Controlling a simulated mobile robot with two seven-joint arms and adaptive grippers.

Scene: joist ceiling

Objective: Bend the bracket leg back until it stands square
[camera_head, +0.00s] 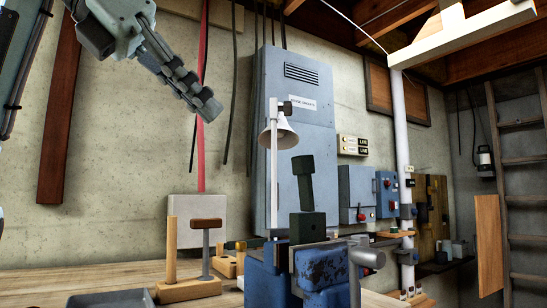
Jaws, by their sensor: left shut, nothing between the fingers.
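A dark green bracket (307,227) stands in the jaws of a blue vise (322,266) at the lower middle. Its upper leg (304,183) rises above the jaws and leans a little, with its top to the left. My left gripper (208,108) comes in from the upper left, with its fingers shut and empty. In the picture it is above and left of the bracket, apart from it. My right gripper is not in view.
A lamp (279,134) on a thin white post stands just left of the bracket. A wooden stand with upright pegs (188,290) and a dark tray (110,299) are on the bench (60,285). A grey cabinet (325,130) is behind. A white beam (470,35) hangs at upper right.

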